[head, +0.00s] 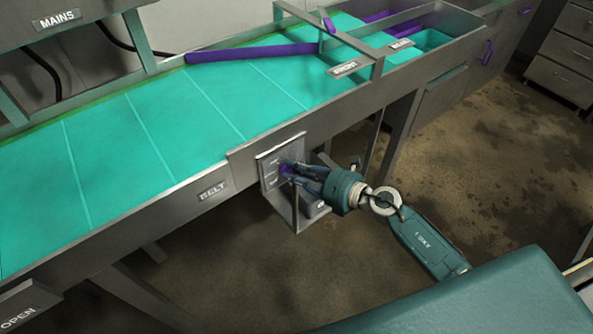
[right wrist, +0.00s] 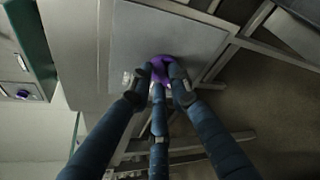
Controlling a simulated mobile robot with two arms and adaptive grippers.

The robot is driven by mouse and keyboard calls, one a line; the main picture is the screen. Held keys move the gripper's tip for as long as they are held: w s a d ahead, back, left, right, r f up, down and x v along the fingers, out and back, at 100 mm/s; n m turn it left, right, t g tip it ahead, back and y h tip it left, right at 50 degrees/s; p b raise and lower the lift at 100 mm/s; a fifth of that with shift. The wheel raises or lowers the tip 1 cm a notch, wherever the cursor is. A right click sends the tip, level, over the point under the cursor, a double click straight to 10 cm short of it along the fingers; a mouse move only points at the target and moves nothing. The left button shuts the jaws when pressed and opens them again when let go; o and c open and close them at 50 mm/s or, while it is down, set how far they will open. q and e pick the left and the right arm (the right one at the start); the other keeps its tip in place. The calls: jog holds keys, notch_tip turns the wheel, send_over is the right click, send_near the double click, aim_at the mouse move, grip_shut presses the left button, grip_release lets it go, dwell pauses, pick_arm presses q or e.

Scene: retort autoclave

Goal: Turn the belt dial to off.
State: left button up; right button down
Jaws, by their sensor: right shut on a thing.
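The belt dial is a small purple knob (head: 287,171) on a light grey plate (head: 268,176) on the conveyor's front side, right of the "BELT" label (head: 213,190). My right gripper (head: 292,170) reaches it from the right and is shut on the dial, its dark blue fingers covering most of it. In the right wrist view, the fingertips close around the purple dial (right wrist: 160,66) against the grey plate (right wrist: 165,40). The marks on the plate are too small to read, and the dial's pointing direction is hidden. My left gripper is not in view.
The teal conveyor belt (head: 130,140) runs above the plate, with a purple bar (head: 250,53) lying across it. Labels "MAINS" (head: 57,18) and "OPEN" (head: 18,318) show at the left. A teal surface (head: 480,300) fills the lower right. Stained floor (head: 480,160) lies open at the right.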

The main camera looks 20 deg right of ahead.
jog(key=shift+s+a+f, duration=0.25)
jog(key=shift+s+f, duration=0.05)
jog(key=shift+f, duration=0.15)
jog(key=c, duration=1.6)
grip_release()
jog(key=shift+w+r, duration=0.1)
jog(key=shift+w, duration=0.1)
jog(key=v, duration=1.2)
jog(key=shift+d+r, duration=0.1)
jog(key=shift+d, duration=0.05)
jog(key=shift+w, duration=0.1)
